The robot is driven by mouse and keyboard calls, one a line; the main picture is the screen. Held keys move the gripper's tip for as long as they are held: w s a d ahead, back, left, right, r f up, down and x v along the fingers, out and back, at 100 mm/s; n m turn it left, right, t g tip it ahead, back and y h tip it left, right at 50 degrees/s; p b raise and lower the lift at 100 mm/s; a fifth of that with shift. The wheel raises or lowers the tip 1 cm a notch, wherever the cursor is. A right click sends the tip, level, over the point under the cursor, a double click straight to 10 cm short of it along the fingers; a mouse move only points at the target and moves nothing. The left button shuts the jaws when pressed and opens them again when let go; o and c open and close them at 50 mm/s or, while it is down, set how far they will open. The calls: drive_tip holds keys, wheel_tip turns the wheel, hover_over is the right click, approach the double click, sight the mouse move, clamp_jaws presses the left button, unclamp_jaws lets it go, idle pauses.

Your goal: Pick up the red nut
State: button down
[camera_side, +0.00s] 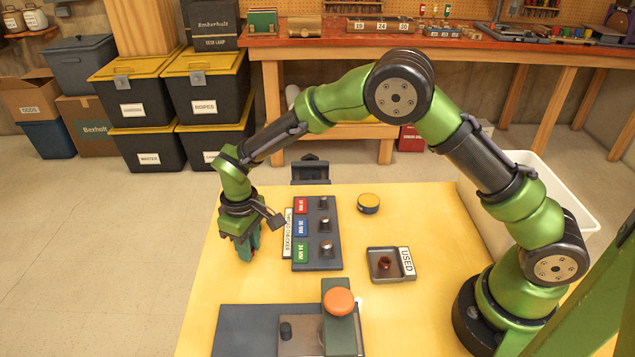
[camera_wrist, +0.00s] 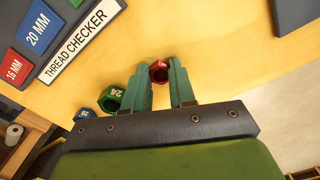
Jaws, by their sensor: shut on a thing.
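The red nut (camera_wrist: 159,71) is between the tips of my gripper's two green fingers (camera_wrist: 160,82) in the wrist view, and the fingers are shut on it. In the side view my gripper (camera_side: 246,246) points down near the left edge of the yellow table, left of the thread checker. The nut is mostly hidden there by the fingers, and I cannot tell whether it is clear of the table. A green nut (camera_wrist: 112,98) and a blue nut (camera_wrist: 85,113) show left of the fingers in the wrist view.
The thread checker (camera_side: 328,260) has red, blue and green labels beside metal posts. A tray marked USED (camera_side: 403,277) holds a dark reddish piece. A yellow-topped round object (camera_side: 368,202) lies behind it. A device with an orange knob (camera_side: 339,301) stands at the front.

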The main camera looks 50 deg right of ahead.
sight(253, 251)
drive_tip(key=shift+r, duration=0.5)
drive_tip(key=r, duration=0.2)
drive_tip(key=shift+s+d+r, duration=0.2)
drive_tip(key=shift+s+r, duration=0.2)
drive_tip(key=s+d, duration=0.2)
drive_tip(key=s, duration=0.2)
drive_tip(key=s+d, duration=0.2)
drive_tip(key=s, duration=0.3)
drive_tip(key=s+d+r, duration=0.1)
drive_tip(key=s+d, duration=0.1)
drive_tip(key=s, duration=0.3)
drive_tip(key=shift+r, duration=0.1)
